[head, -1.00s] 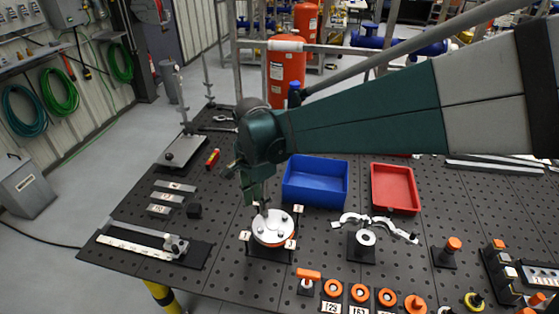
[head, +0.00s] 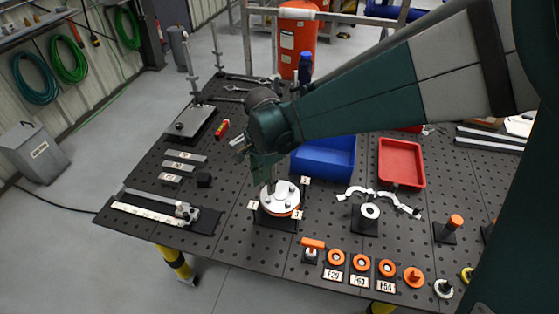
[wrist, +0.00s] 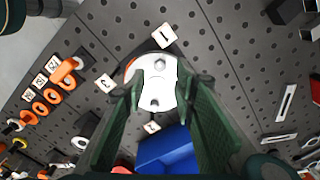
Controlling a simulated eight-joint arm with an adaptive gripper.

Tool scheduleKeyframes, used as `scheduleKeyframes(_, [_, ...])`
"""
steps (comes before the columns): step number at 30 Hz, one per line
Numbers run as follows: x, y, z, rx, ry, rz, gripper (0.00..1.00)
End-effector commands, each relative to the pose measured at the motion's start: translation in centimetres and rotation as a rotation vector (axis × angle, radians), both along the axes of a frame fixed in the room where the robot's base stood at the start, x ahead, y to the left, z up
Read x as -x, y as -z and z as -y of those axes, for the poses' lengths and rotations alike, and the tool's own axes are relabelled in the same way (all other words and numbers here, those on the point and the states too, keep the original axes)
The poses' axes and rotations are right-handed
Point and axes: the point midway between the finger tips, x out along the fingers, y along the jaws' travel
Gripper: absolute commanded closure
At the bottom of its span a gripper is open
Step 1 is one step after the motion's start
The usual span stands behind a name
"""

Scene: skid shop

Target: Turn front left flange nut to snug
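The flange (head: 268,212) is a round white plate with an orange rim on a dark stand, with number tags around it. It also shows in the wrist view (wrist: 165,96), with one nut (wrist: 160,63) near its upper edge and another nut (wrist: 154,103) lower down. My gripper (head: 270,188) points down at the left back part of the flange in the head view and hides part of it. In the wrist view my gripper's fingers (wrist: 162,88) stand apart on either side of the plate, with nothing clasped between them. Contact with a nut cannot be told.
A blue bin (head: 325,158) is close behind the flange, and a red tray (head: 402,162) is farther right. Several orange parts (head: 361,263) line the front edge. A clamp bar (head: 155,215) lies at left.

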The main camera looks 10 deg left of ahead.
Motion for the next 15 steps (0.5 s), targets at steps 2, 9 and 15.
scheduleKeyframes(2, [0.0,0.0,0.0,0.0,0.0,0.0,0.72])
scheduleKeyframes(9, [0.0,0.5,0.0,0.0,0.0,0.0,0.72])
scheduleKeyframes(15, [-0.1,2.0,0.0,0.0,0.0,0.0,0.72])
